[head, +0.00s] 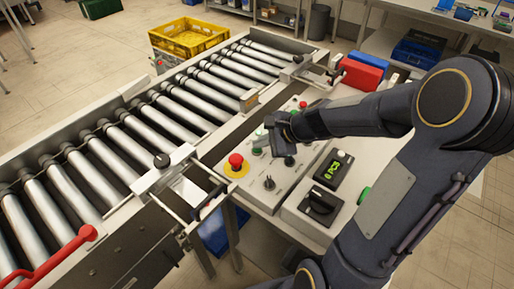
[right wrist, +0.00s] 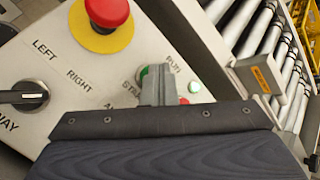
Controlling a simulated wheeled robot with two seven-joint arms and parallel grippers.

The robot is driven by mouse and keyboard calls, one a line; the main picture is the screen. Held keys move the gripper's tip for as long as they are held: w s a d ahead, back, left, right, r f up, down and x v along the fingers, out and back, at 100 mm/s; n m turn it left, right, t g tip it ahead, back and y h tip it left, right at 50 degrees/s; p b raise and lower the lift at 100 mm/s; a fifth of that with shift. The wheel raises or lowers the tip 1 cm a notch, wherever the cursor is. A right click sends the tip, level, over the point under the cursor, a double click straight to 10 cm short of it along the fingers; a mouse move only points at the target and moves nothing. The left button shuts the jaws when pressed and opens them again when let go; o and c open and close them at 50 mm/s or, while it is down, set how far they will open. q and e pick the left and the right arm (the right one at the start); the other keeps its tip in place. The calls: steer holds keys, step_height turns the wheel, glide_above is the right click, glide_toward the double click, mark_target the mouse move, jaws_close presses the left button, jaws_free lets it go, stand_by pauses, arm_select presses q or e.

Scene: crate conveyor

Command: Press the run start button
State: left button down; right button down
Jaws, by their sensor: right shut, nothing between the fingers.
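The control panel (head: 240,189) stands beside the roller conveyor in the head view. My right gripper (head: 272,133) is shut and empty, low over the panel's buttons. In the right wrist view its closed fingers (right wrist: 160,88) point at a green button (right wrist: 142,76), which they partly cover. The lettering beside it reads "RUN" and part of "STA". I cannot tell whether the fingertips touch the button. A red mushroom button (head: 235,160) on a yellow base sits left of the gripper in the head view. My left gripper is not in view.
A black selector knob (right wrist: 24,97) lies near "LEFT" and "RIGHT" labels. The rollers (head: 160,122) look empty. A yellow crate (head: 188,37) stands beyond.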

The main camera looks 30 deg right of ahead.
mark_target(261, 150)
stand_by(0.4)
steer(key=shift+r+p, duration=0.75)
steer(key=shift+r, duration=0.05)
steer(key=shift+r, duration=0.1)
step_height(261, 150, up, 5)
steer(key=p, duration=0.4)
steer(key=shift+p, duration=0.4)
